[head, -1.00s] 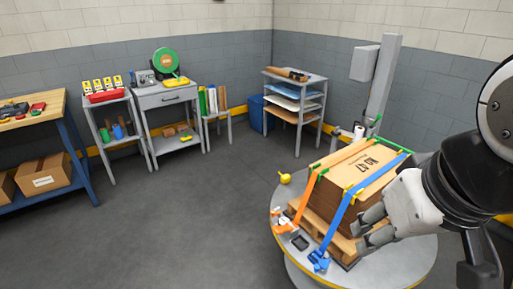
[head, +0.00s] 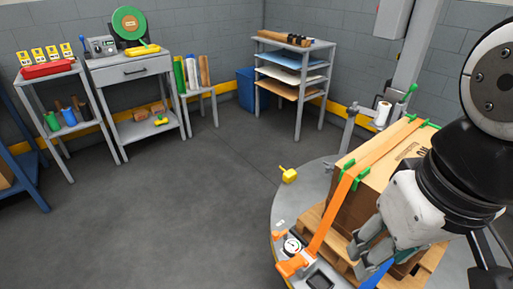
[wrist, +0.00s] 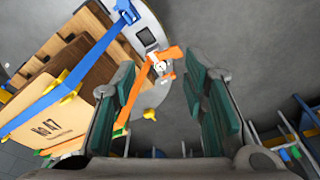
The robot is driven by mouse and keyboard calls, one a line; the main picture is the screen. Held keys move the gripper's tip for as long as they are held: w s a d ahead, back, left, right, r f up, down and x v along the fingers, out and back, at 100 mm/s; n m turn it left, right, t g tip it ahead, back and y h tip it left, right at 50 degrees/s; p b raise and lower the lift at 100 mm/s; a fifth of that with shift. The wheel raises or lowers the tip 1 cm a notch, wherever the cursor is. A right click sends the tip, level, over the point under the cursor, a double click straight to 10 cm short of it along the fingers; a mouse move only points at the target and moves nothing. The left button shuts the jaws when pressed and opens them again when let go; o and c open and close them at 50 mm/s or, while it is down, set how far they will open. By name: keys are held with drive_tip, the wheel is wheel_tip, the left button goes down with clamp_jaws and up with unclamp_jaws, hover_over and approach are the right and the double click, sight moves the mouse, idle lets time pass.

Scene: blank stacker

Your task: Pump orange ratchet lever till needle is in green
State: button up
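The orange ratchet (head: 296,262) sits at the near left edge of the round turntable, at the lower end of the orange strap (head: 345,195). A small round gauge (head: 292,245) is beside it; its needle is too small to read. In the wrist view the orange ratchet (wrist: 165,60) and gauge (wrist: 160,67) show beyond and between the fingers. My gripper (head: 362,258) is to the right of the ratchet in the head view, near the carton's front face, apart from the ratchet. In the wrist view my gripper (wrist: 170,95) is open, with nothing between the pads.
A strapped carton (head: 352,205) stands on a wooden pallet (head: 310,218) on the turntable (head: 290,205). A blue strap (wrist: 85,65) and blue ratchet (wrist: 125,12) lie beside the orange ones. A yellow mallet-like item (head: 288,175) lies at the turntable's rim. The floor to the left is clear.

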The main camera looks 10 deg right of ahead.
wheel_tip(320, 180, down, 14)
drive_tip(key=s+g+b, duration=0.1)
drive_tip(key=s+b, duration=0.1)
drive_tip(key=b, duration=0.9)
drive_tip(key=shift+s+r+g, duration=0.15)
drive_tip(key=shift+s+g, duration=0.25)
wheel_tip(320, 180, down, 8)
drive_tip(key=b, duration=0.8)
drive_tip(key=shift+d+r, duration=0.2)
drive_tip(key=shift+r, duration=0.05)
drive_tip(key=shift+r, duration=0.1)
